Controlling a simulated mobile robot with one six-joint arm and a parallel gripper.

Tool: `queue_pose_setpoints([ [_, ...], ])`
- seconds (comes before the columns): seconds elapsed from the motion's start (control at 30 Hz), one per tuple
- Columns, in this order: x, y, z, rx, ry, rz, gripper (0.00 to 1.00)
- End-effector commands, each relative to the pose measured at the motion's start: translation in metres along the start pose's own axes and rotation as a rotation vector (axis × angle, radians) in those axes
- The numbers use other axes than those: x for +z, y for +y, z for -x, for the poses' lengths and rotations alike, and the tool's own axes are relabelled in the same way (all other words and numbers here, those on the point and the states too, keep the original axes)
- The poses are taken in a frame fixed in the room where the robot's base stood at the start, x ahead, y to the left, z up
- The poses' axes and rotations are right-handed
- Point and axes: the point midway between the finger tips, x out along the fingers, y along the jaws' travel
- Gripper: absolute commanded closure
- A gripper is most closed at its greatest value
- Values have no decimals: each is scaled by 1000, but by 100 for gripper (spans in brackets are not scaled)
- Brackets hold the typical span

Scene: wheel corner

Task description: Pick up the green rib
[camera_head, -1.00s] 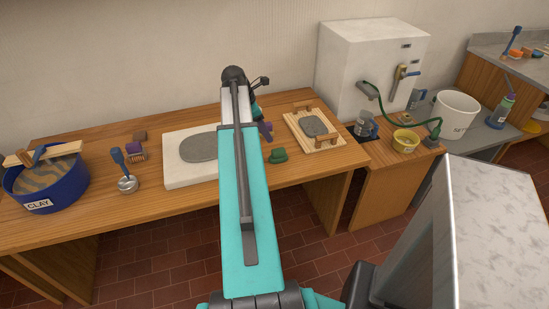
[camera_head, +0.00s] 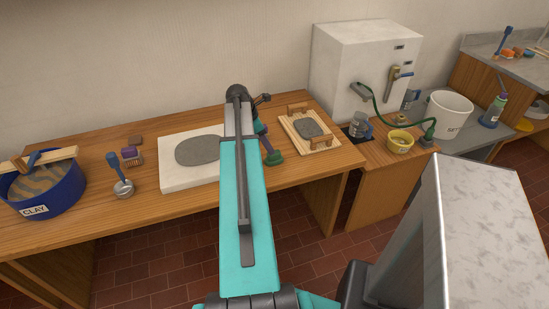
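The green rib (camera_head: 274,158) is a small dark green piece on the wooden table, right of the white slab and left of the wooden tray. My gripper (camera_head: 267,149), small with purple and dark parts, points down right at the rib's upper left edge in this view. My turquoise arm covers the area just left of it. The fingertips are too small and overlap the rib, so I cannot tell whether they touch it or how far they are apart.
A white slab (camera_head: 174,177) with grey clay lies left of my arm. A wooden tray (camera_head: 337,153) with a grey clay piece lies to the right. A blue clay tub (camera_head: 62,198) and a ladle (camera_head: 122,186) stand at the left. The table's front edge is close below the rib.

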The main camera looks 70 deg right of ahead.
Motion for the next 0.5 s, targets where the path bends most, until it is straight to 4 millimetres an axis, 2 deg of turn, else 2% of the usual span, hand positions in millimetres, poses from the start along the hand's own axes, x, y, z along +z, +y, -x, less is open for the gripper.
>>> queue_pose_setpoints([
  [0.2, 1, 0, -21, -1, 0, -1, 48],
  [0.5, 1, 0, -25, 0, 0, -2, 48],
])
